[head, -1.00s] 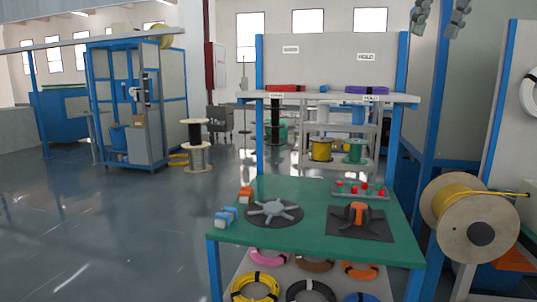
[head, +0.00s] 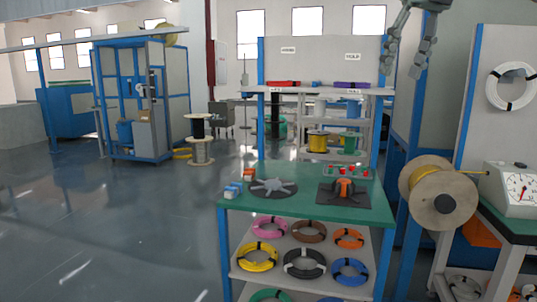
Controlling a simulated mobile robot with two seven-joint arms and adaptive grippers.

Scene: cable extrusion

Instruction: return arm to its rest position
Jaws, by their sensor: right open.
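My right gripper (head: 408,58) hangs at the top of the head view, right of centre, with its fingers apart and empty. It is in front of the wall right of the workbench, above and clear of the bench top. My left gripper does not show. The green-topped workbench (head: 300,207) stands below, with a grey spoked disc (head: 273,187) and an orange and grey part (head: 344,188) on a dark mat.
A wooden spool with yellow cable (head: 438,197) sticks out at the right, beside a scale with a dial (head: 515,188). Several cable coils lie on the bench's lower shelf (head: 300,264). The floor (head: 110,240) at the left is clear.

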